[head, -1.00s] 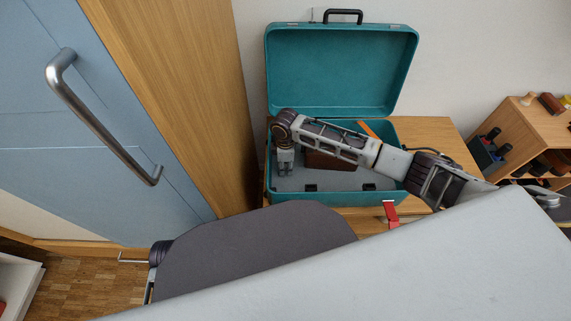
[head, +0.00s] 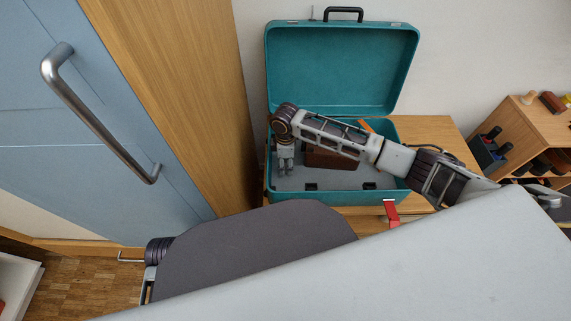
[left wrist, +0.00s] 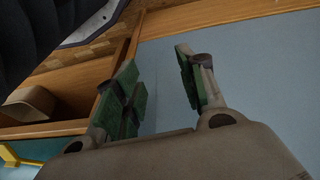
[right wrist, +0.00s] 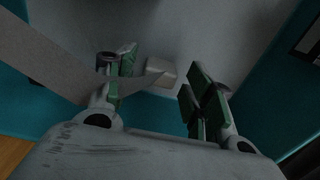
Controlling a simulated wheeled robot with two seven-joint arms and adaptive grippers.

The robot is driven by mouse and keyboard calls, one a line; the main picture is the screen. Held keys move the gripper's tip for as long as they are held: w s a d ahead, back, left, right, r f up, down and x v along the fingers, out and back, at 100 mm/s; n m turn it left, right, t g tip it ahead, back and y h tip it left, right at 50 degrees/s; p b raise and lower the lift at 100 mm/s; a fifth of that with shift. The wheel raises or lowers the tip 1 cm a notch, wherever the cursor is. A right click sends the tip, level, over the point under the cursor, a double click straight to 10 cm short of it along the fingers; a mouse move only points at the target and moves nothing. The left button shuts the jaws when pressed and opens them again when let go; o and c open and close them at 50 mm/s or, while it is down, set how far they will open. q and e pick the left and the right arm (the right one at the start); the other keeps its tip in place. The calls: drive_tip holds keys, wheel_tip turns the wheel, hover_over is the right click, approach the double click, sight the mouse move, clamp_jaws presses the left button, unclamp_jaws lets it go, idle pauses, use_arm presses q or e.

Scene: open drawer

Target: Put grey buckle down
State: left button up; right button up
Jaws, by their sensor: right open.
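My right gripper (head: 286,165) points down inside the open teal suitcase (head: 340,199), near its left end. In the right wrist view its fingers (right wrist: 158,62) are open and apart. A small pale grey block, which looks like the grey buckle (right wrist: 162,73), lies on the grey suitcase floor, seen between the fingers and not gripped. A grey strap (right wrist: 40,65) crosses the left finger and narrows towards the block; whether they join is unclear. The arm hides this spot in the head view. My left gripper (left wrist: 158,65) is open and empty, with a blue surface beyond it.
A brown object (head: 332,158) sits in the suitcase, partly behind my right arm. The raised lid (head: 340,70) stands behind. A blue door (head: 100,120) with a metal handle is at left. A red piece (head: 391,212) shows at the front. A wooden rack (head: 535,125) stands at right.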

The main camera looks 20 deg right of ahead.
sight(286, 163)
drive_tip(key=shift+r, duration=0.55)
use_arm(q)
wheel_tip(286, 163, down, 6)
drive_tip(key=s+a+g+p, duration=0.1)
drive_tip(key=p, duration=0.2)
drive_tip(key=shift+s+y+p, duration=0.25)
drive_tip(key=shift+y+p, duration=0.05)
use_arm(e)
wheel_tip(286, 163, up, 11)
drive_tip(key=shift+f, duration=0.2)
use_arm(q)
drive_tip(key=shift+a, duration=0.1)
drive_tip(key=shift+s, duration=0.15)
